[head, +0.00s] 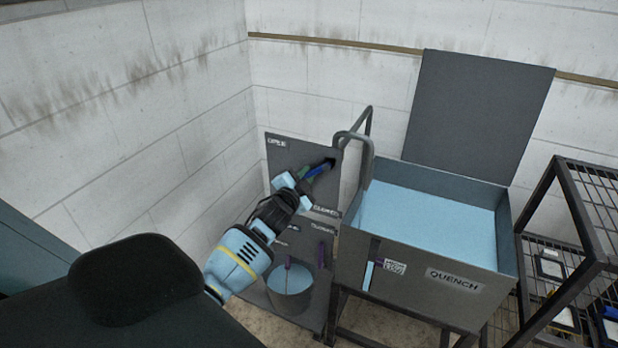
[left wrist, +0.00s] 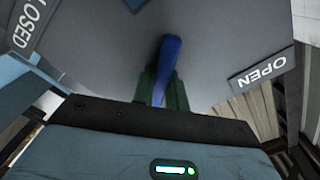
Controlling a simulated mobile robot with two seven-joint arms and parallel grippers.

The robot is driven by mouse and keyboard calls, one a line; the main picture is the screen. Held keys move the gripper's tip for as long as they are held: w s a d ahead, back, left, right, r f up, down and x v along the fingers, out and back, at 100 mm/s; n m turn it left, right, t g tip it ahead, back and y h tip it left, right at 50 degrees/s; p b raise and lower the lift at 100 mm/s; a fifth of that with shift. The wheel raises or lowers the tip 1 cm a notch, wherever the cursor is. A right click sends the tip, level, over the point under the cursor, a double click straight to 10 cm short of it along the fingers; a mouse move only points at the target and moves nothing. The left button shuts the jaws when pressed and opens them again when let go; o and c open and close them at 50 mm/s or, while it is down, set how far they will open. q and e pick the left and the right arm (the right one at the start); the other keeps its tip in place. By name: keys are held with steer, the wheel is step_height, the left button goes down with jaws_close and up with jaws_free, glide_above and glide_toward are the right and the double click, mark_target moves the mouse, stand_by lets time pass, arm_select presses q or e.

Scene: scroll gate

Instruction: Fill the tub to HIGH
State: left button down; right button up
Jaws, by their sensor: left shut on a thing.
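The tub marked QUENCH (head: 430,301) stands open, with light blue water (head: 425,222) inside. A sight gauge (head: 368,275) on its front shows blue in its lower part, the top near a small level label (head: 395,266) too small to read surely. A bent grey pipe (head: 361,150) reaches over the tub's left rim. My left gripper (head: 306,181) is shut on a blue valve lever (head: 319,169) on the grey panel (head: 290,150). In the left wrist view the lever (left wrist: 169,62) stands between the CLOSED sign (left wrist: 27,25) and the OPEN sign (left wrist: 263,71).
A bucket (head: 290,300) of blue liquid stands low below the panel, with a purple handle (head: 321,254) near it. The tub's raised lid (head: 475,110) leans at the back. A black wire rack (head: 570,235) stands close at the right.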

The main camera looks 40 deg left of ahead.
arm_select(q)
steer(key=shift+a+r+m, duration=0.15)
steer(key=shift+m, duration=0.25)
steer(key=shift+s, duration=0.1)
steer(key=c, duration=1.4)
jaws_free()
steer(key=v, duration=0.7)
steer(key=shift+s, duration=0.4)
